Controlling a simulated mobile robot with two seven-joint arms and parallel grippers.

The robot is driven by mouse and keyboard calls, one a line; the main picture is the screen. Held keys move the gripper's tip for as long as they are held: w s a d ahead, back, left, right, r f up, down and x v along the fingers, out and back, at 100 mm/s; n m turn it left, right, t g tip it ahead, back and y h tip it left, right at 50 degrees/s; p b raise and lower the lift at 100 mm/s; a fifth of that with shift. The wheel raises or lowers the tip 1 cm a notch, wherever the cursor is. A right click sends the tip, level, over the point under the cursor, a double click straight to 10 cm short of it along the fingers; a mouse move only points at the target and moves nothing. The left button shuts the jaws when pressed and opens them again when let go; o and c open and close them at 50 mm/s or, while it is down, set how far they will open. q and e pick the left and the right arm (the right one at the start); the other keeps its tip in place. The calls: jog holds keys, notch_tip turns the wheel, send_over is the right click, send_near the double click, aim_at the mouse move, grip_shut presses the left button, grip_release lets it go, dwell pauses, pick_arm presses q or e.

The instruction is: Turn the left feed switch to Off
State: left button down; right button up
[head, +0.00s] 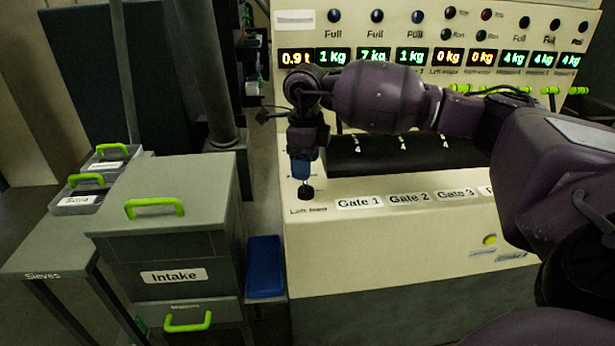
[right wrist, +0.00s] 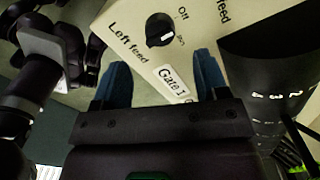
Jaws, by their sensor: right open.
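The left feed switch is a small round black knob (head: 305,192) on the sloping front panel, at the left end of the row of gate labels. In the right wrist view the knob (right wrist: 159,29) sits by the words "Left feed", with "Off" and "On" printed beside it. My left gripper does not show clearly.
Gate labels (head: 359,202) run right of the knob, below a dark recess (head: 400,153). Lit weight displays (head: 373,55) line the upper panel. A grey Intake cabinet (head: 170,255) with green handles and a blue box (head: 264,268) stand at left. A yellow-green button (head: 489,240) sits lower right.

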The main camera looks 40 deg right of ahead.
aim_at(306, 185)
notch_tip(306, 185, up, 3)
jog(key=shift+f, duration=0.1)
jog(key=shift+r, duration=0.7)
